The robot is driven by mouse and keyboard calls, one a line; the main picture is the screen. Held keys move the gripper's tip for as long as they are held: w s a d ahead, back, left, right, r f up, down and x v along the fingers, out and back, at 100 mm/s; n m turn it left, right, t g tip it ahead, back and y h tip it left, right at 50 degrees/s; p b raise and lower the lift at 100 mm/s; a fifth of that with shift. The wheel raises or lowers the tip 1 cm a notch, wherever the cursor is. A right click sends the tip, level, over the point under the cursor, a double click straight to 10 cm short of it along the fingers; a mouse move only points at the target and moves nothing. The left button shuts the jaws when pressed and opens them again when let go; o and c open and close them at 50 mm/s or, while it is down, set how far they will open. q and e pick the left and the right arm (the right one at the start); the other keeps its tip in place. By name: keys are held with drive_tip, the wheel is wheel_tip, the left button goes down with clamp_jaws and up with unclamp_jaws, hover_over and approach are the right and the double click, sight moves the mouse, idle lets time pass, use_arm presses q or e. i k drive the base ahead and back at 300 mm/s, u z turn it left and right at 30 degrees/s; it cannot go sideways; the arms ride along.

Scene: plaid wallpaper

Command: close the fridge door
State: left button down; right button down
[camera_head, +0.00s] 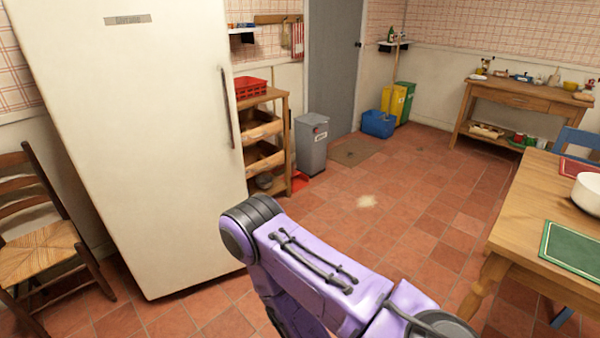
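The white fridge (140,130) stands at the left, and its tall front face fills much of that side. A dark vertical handle (227,107) runs along the right side of the fridge door. I see no gap or interior, but I cannot tell from this angle whether the door is fully shut. A purple arm of mine comes in from the bottom right, with its dark rounded joint in front of the fridge's lower right corner. Neither of my grippers shows.
A wooden chair (45,240) stands left of the fridge. A wooden shelf rack (289,140) with a red basket (250,88) and a grey bin (311,145) stand to its right. A wooden table (535,200) is at the right. Tiled floor (400,210) between is mostly clear.

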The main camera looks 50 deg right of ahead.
sight(140, 95)
drive_tip(key=z, duration=0.5)
drive_tip(key=i, duration=0.6)
drive_tip(key=z, duration=0.2)
